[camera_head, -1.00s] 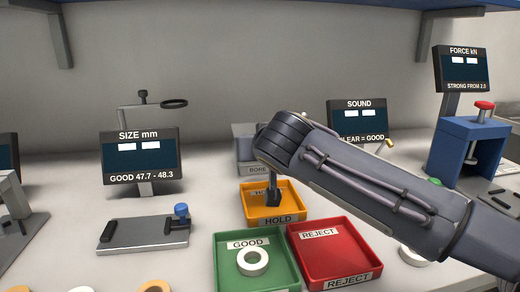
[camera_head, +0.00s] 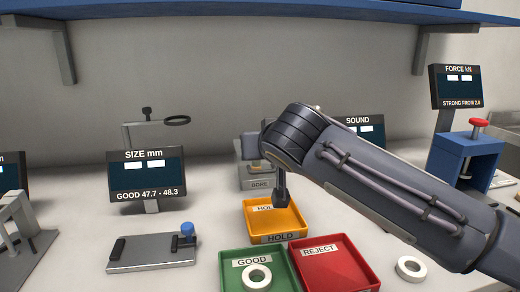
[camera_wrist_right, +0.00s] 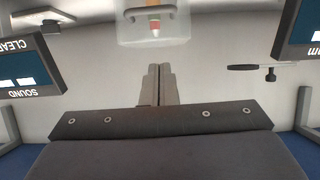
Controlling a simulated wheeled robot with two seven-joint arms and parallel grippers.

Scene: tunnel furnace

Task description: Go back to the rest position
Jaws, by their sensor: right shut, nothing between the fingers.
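My right arm comes in from the right in the head view. Its gripper (camera_head: 281,201) points down over the back part of the orange HOLD tray (camera_head: 277,238), its fingers shut and empty. How high it is above the tray I cannot tell. In the wrist view the two fingers (camera_wrist_right: 158,72) lie together with nothing between them. My left gripper is not in view. A white ring (camera_head: 256,277) lies in the green GOOD tray (camera_head: 230,282).
The red REJECT tray (camera_head: 333,265) looks empty. Another ring (camera_head: 410,268) lies right of it. The SIZE display (camera_head: 147,173), BORE block (camera_head: 255,174), SOUND display (camera_head: 365,131) and blue FORCE press (camera_head: 466,155) stand behind. A blue shelf (camera_head: 250,14) overhangs the bench.

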